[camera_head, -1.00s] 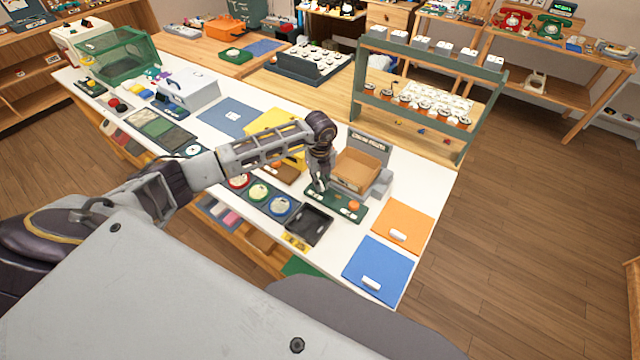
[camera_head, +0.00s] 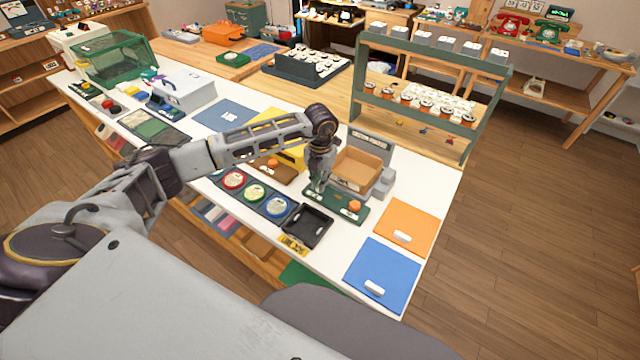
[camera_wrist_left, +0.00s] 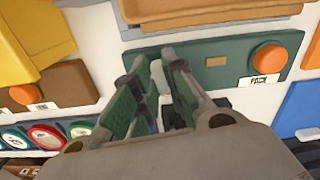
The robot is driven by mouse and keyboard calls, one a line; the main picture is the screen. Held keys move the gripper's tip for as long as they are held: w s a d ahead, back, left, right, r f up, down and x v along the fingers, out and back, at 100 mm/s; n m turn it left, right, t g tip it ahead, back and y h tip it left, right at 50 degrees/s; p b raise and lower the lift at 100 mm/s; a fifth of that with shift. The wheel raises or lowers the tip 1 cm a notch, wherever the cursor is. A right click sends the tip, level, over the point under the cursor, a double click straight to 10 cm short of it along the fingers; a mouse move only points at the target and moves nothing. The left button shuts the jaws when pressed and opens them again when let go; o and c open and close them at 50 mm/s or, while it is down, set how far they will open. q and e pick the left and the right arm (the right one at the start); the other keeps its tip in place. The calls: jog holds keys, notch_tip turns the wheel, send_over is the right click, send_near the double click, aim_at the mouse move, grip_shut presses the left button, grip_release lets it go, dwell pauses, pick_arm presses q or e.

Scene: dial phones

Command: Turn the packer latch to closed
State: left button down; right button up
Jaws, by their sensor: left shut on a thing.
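My left gripper (camera_head: 318,187) reaches down to the left part of a green board (camera_head: 335,205) in front of the packer, a grey machine with an open brown box (camera_head: 355,169) on it. In the left wrist view the two fingers (camera_wrist_left: 159,62) are close together over the green board (camera_wrist_left: 228,62). They are shut on a small part there, which I take to be the packer latch; the fingers hide most of it and its angle cannot be told. An orange knob (camera_wrist_left: 269,57) with a white label stands at the board's right end. My right gripper is not in view.
A black tray (camera_head: 308,226) and a strip of round dials (camera_head: 255,194) lie in front and to the left. Orange (camera_head: 404,226) and blue (camera_head: 382,274) mats lie at the right. A yellow object and a brown board with an orange knob (camera_head: 272,162) are left of the gripper.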

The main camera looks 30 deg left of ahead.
pick_arm(q)
jog(key=shift+m, duration=0.5)
jog(key=shift+r+m+b, duration=0.1)
jog(key=shift+m+b, duration=0.3)
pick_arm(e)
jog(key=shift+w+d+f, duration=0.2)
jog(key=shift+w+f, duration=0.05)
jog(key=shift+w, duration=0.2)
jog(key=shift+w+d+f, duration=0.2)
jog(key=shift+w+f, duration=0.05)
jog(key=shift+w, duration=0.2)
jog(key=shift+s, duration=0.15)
pick_arm(q)
jog(key=c, duration=1.5)
grip_release()
jog(key=shift+o, duration=0.2)
jog(key=shift+r, duration=0.6)
notch_tip(320, 180, up, 11)
jog(key=shift+f, duration=0.15)
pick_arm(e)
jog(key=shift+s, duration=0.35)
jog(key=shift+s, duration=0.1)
